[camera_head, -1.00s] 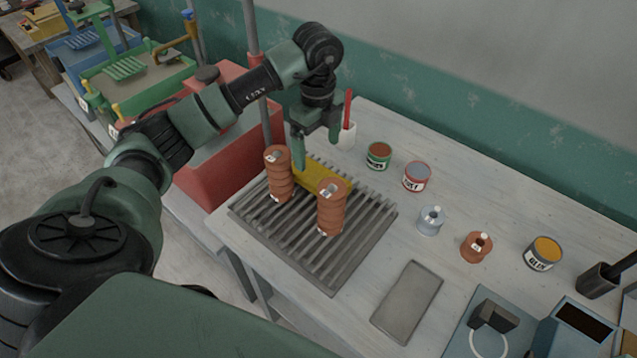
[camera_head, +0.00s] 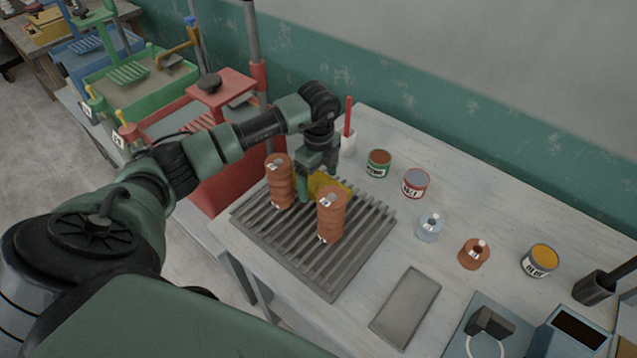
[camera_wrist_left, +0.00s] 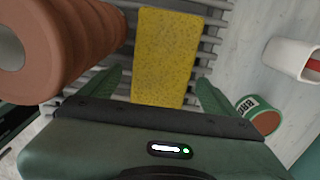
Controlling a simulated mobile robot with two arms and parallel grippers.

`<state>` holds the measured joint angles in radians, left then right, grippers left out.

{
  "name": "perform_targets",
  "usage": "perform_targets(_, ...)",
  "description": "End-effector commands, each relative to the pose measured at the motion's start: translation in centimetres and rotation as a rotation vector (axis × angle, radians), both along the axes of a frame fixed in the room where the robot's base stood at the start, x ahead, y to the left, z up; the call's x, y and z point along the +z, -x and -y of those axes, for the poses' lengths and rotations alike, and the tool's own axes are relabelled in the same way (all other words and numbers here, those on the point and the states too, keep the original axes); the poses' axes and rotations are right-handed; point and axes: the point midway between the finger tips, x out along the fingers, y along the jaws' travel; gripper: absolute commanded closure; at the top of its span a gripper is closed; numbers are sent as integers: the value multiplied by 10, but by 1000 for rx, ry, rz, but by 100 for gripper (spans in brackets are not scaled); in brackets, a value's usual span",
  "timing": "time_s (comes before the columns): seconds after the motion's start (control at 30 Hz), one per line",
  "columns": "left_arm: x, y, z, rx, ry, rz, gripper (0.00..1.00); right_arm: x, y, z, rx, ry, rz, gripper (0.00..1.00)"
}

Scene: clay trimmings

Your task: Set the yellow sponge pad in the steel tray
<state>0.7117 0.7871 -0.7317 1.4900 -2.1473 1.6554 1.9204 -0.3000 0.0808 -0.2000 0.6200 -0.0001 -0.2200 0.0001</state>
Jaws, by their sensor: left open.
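The yellow sponge pad (camera_head: 337,186) is on the slatted grey rack, behind and between two ribbed terracotta cylinders. It also shows in the left wrist view (camera_wrist_left: 165,50). My left gripper (camera_head: 317,182) is low over the sponge. In the left wrist view its open fingers (camera_wrist_left: 160,86) stand on either side of the sponge's near end, with visible gaps. The steel tray (camera_head: 405,308) is a shallow, empty grey rectangle on the table, right of and nearer than the rack. My right gripper is not in view.
The terracotta cylinders (camera_head: 279,183) and (camera_head: 330,216) stand close to the sponge on the rack (camera_head: 285,250). Tins (camera_head: 416,184), small bottles (camera_head: 430,228) and a white cup (camera_head: 347,141) are farther right and back. Table between rack and tray is clear.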

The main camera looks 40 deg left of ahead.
Motion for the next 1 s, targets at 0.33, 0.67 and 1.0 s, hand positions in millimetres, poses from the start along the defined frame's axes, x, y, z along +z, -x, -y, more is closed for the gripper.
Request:
perform_targets(0.33,0,0,0,0,0,0,77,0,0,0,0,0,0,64)
perform_targets(0.67,4,-1,0,0,0,3,84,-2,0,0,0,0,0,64)
perform_targets(1.0,52,-2,0,-1,0,8,84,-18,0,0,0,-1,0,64)
